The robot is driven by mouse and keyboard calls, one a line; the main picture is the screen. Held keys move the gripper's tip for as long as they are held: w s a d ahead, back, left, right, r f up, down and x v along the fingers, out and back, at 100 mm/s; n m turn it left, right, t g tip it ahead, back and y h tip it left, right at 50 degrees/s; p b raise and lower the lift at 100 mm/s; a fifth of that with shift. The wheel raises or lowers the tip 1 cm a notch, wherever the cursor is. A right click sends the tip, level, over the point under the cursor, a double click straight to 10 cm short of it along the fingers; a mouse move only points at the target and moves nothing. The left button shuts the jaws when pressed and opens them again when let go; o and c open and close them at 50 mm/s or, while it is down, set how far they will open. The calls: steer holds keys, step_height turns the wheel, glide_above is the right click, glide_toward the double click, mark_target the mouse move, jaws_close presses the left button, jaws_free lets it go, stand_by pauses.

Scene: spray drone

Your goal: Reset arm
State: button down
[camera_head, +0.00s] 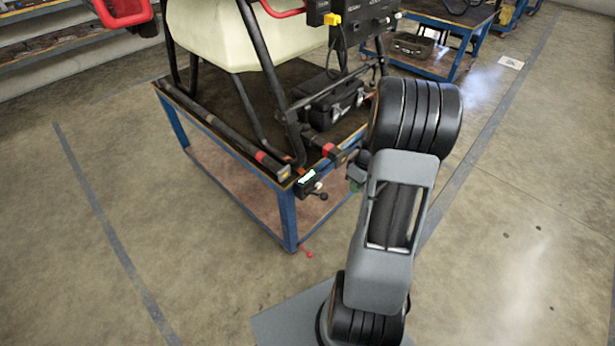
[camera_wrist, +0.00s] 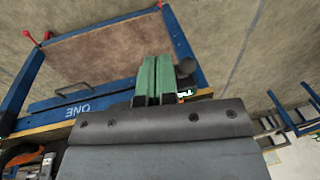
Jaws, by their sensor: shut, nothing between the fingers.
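My gripper (camera_wrist: 156,76) shows in the wrist view as two green fingers pressed together with nothing between them. In the head view only a small green part of it (camera_head: 355,184) shows beside my arm, near the front right corner of the blue-framed table (camera_head: 288,222); the arm hides the rest. The spray drone (camera_head: 246,38) stands on that table, with a pale tank, black frame legs and red parts. In the wrist view the table's blue frame (camera_wrist: 108,98) and brown lower shelf (camera_wrist: 95,55) lie beyond the fingers. I cannot tell whether the gripper touches anything.
A dark box (camera_head: 330,102) lies on the table under the drone. A small black device with a lit screen (camera_head: 308,180) sits at the table corner. Another blue table (camera_head: 425,55) stands behind. The concrete floor at right (camera_head: 530,200) is clear.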

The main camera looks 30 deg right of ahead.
stand_by(0.3)
steer(key=s+a+r+m+t+h+p, duration=0.1)
steer(key=s+a+r+m+p, duration=0.1)
steer(key=a+r+p, duration=0.4)
steer(key=s+a+r+m+t+h+p, duration=0.1)
steer(key=s+a+r+p, duration=0.4)
steer(key=a+r, duration=1.1)
step_height(320, 180, up, 8)
steer(key=shift+r+m+t+p, duration=0.1)
steer(key=shift+m+t+p, duration=0.5)
steer(key=shift+p, duration=0.65)
steer(key=shift+d, duration=0.2)
